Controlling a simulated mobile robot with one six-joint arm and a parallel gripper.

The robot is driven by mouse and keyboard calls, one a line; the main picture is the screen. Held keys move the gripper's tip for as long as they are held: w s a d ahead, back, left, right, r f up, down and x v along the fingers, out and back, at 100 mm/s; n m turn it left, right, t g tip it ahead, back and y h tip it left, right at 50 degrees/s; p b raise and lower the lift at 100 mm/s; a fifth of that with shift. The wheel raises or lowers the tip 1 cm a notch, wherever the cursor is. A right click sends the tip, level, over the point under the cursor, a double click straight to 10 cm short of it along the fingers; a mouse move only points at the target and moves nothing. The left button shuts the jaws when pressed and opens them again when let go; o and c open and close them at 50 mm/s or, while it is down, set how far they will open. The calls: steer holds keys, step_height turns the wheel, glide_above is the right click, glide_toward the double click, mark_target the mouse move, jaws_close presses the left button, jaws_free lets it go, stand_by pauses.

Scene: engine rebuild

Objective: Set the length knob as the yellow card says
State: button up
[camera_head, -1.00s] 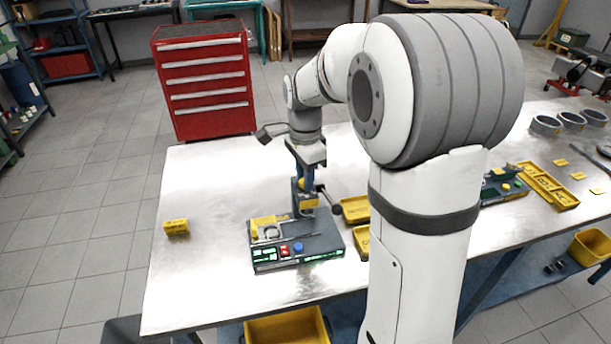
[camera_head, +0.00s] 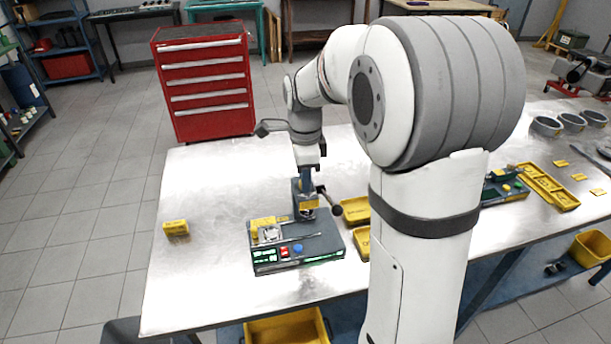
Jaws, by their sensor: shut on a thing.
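A dark grey bench machine (camera_head: 325,243) stands on the metal table, with a green lit display, a red and a blue button on its front. A blue-grey column (camera_head: 306,197) rises at its back, bearing a yellow label. My gripper (camera_head: 306,180) points down at the top of this column and is shut on a small part there, which seems to be the length knob. The fingers and wrist hide the knob, and its setting cannot be read. A yellow card (camera_head: 263,222) stands on the machine's left side; its writing is too small to read.
A yellow block (camera_head: 176,228) lies left of the machine. A dark lever with a round end (camera_head: 336,209) sticks out right of the column, near yellow trays (camera_head: 355,211). My arm hides the table's middle.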

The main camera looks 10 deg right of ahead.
steer(key=o, duration=1)
steer(key=shift+r, duration=0.15)
step_height(320, 180, up, 8)
steer(key=shift+f, duration=0.2)
steer(key=s+f+n+t, duration=0.1)
steer(key=s+f+n, duration=0.2)
steer(key=s+n, duration=0.6)
steer(key=s+f+n+t, duration=0.2)
steer(key=s+f+n, duration=0.1)
steer(key=s+n, duration=0.7)
steer(key=shift+s+d, duration=0.2)
steer(key=shift+s, duration=0.95)
